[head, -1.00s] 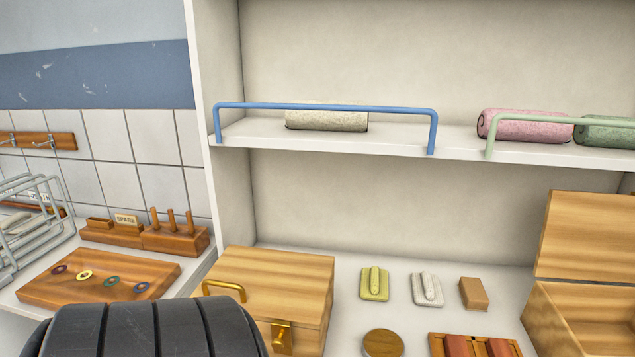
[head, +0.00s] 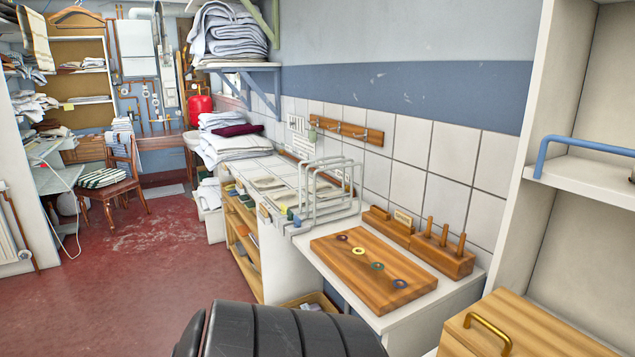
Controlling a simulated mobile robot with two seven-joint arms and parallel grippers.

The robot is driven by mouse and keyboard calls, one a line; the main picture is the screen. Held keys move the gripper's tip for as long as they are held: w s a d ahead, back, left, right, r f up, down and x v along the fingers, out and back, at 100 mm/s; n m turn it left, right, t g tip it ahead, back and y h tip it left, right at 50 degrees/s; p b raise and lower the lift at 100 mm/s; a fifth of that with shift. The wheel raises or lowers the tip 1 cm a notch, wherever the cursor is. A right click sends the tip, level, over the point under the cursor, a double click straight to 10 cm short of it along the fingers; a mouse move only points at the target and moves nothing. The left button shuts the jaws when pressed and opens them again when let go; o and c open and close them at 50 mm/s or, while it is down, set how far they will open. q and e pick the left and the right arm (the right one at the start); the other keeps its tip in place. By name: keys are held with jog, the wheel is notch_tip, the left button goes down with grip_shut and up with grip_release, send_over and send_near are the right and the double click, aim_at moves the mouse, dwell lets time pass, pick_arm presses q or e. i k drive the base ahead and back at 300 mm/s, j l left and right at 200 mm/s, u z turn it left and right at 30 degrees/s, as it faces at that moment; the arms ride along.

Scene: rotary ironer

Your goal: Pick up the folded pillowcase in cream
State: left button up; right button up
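Several flat pale folded cloths lie on the long white counter along the wall; a whitish-cream one (head: 268,183) lies near its middle. They are too small to tell which, if any, is the cream pillowcase. Neither of my grippers is in view; only a black ribbed part, probably of my own arm, shows at the bottom centre.
A wire rack (head: 328,190) stands on the counter, near a wooden board (head: 373,268) with coloured rings and a pegged block (head: 442,252). A wooden box (head: 520,330) is at lower right. Linen stacks (head: 235,148) and a chair (head: 113,185) stand farther back. The red floor (head: 130,270) is largely clear.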

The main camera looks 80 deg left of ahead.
aim_at(268, 181)
jog(key=u, duration=3)
